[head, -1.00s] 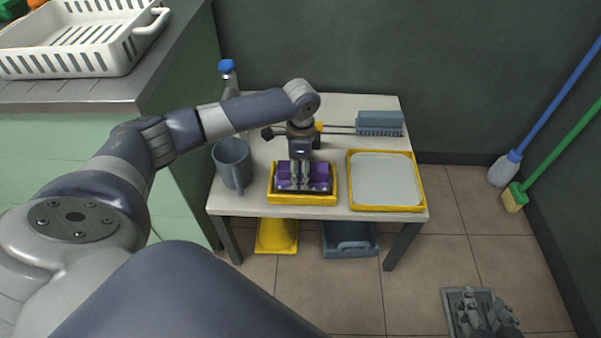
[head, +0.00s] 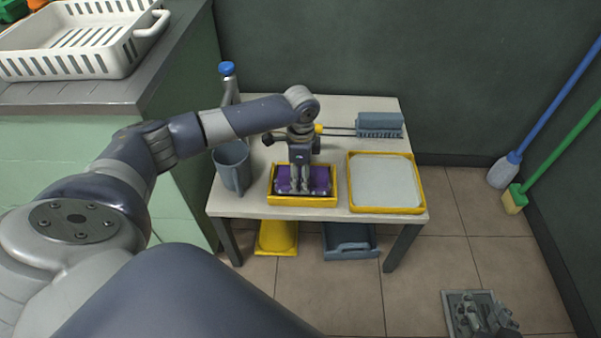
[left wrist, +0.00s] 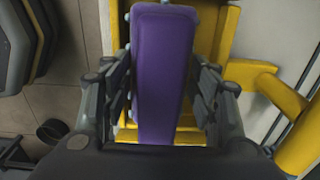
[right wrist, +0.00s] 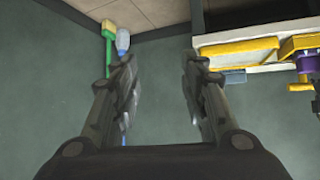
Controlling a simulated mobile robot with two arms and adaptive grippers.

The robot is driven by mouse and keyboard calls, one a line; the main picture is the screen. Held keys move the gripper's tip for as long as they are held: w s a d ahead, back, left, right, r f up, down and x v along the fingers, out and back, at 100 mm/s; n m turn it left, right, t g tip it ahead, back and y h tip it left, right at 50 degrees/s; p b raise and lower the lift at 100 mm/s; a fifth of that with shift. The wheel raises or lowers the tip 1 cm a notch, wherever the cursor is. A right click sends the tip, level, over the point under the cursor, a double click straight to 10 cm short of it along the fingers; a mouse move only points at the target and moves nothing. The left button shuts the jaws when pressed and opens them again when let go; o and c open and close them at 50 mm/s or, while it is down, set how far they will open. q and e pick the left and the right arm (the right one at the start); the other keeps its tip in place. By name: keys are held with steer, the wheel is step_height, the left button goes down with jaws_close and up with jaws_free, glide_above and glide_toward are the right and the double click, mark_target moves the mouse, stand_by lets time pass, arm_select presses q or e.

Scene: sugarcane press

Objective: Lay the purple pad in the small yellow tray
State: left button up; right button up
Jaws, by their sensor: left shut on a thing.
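The purple pad (head: 320,180) is within the rim of the small yellow tray (head: 303,201) on the white table. My left gripper (head: 300,188) points down over the tray and is shut on the pad. In the left wrist view the pad (left wrist: 163,70) runs between the two fingers, with yellow parts around it. Whether the pad touches the tray floor is hidden by the gripper.
A larger yellow-rimmed tray (head: 420,200) stands to the right, a grey mug (head: 232,167) to the left. A grey brush (head: 380,124) lies at the back. A blue-capped bottle (head: 228,80) is behind the arm. A blue-handled mop (head: 505,168) and green broom (head: 515,198) lean right.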

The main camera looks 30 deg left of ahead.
arm_select(q)
steer(key=shift+f, duration=0.25)
steer(key=o, duration=0.9)
steer(key=shift+o, duration=0.2)
arm_select(e)
steer(key=shift+s+d+f+g, duration=0.2)
steer(key=shift+s+f+g, duration=0.35)
steer(key=shift+s, duration=0.15)
